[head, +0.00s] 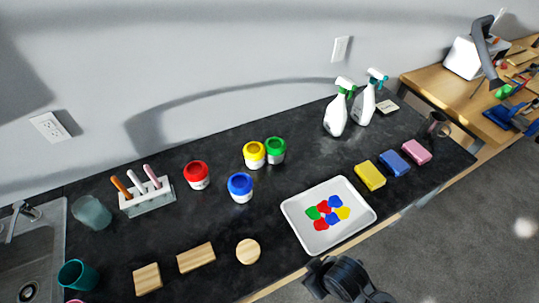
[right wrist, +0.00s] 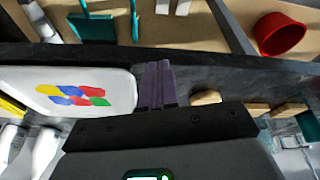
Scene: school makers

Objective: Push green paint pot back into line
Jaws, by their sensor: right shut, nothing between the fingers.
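The green paint pot (head: 275,151) stands upright on the black counter, close beside the yellow pot (head: 254,155); whether they touch I cannot tell. The red pot (head: 197,175) stands to the left, roughly in one row with these two along the wall. The blue pot (head: 240,187) stands nearer the front edge, out of that row. My right gripper (head: 318,266) is at the counter's front edge, in front of the paint tray and far from the pots. The right wrist view shows its fingers (right wrist: 158,78) shut and empty. My left gripper is not in view.
A white paint tray (head: 290,211) lies between my right gripper and the pots. Wooden blocks (head: 196,257) lie front left, sponges (head: 370,176) right, spray bottles (head: 336,118) at the back. A brush holder (head: 147,199) is left.

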